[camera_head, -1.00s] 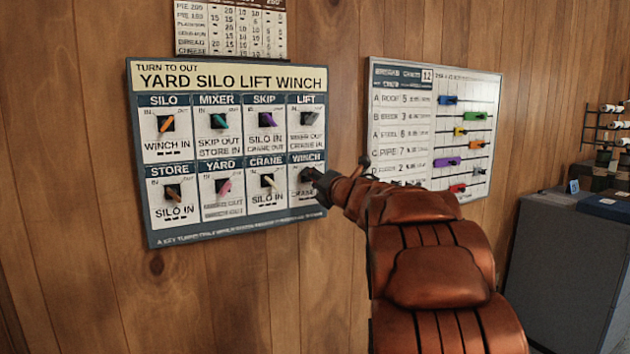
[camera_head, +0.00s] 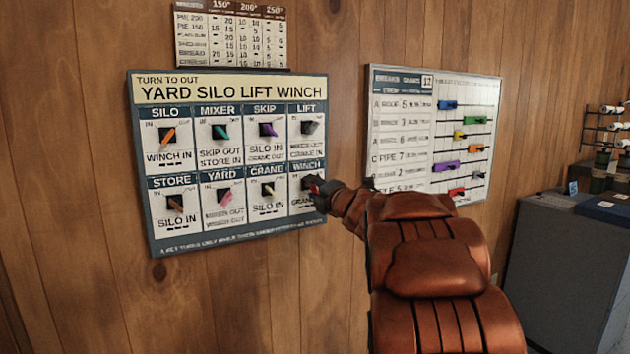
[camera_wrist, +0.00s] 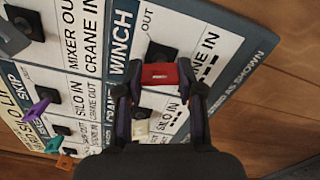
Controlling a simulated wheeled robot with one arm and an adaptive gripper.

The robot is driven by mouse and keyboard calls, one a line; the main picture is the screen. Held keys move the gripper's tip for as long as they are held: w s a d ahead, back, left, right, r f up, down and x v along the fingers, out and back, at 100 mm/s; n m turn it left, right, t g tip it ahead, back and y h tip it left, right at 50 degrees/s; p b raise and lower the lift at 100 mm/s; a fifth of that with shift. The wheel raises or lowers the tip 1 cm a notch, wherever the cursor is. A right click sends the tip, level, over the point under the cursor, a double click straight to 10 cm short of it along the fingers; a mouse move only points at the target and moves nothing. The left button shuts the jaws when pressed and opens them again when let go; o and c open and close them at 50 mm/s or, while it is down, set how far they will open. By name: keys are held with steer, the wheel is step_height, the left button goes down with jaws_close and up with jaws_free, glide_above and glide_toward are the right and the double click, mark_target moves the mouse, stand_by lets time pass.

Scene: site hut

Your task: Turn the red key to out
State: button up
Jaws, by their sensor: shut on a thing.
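The red key (camera_wrist: 160,73) sits at the black square socket of the WINCH cell, at the lower right of the key panel (camera_head: 235,237). My gripper (camera_wrist: 161,78) is shut on the red key, one finger on each side of it. In the head view my gripper (camera_head: 314,185) reaches the WINCH cell from the right and hides most of the key; only a bit of red shows. In the wrist view the key's red grip lies across the picture between the fingertips. The cell's OUT mark shows above it; I cannot tell the key's exact angle.
Other cells hold keys: orange (camera_head: 168,136), teal (camera_head: 220,131), purple (camera_head: 268,129), grey (camera_head: 309,127), brown (camera_head: 175,202), pink (camera_head: 224,198) and cream (camera_head: 268,188). A slider board (camera_head: 483,83) hangs at right. A grey cabinet (camera_head: 560,260) stands far right.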

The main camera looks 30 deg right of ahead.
steer(key=m+p, duration=0.1)
steer(key=m, duration=0.1)
steer(key=m+p, duration=0.3)
steer(key=p, duration=0.1)
steer(key=shift+r+m, duration=0.25)
steer(key=shift+m, duration=0.15)
steer(key=m+p, duration=0.4)
steer(key=shift+f+m, duration=0.1)
steer(key=shift+m, duration=0.2)
steer(key=shift+m+p, duration=0.6)
steer(key=shift+p, duration=0.15)
steer(key=shift+f+m, duration=0.15)
steer(key=shift+m, duration=0.15)
steer(key=o, duration=1.1)
steer(key=shift+o, duration=0.2)
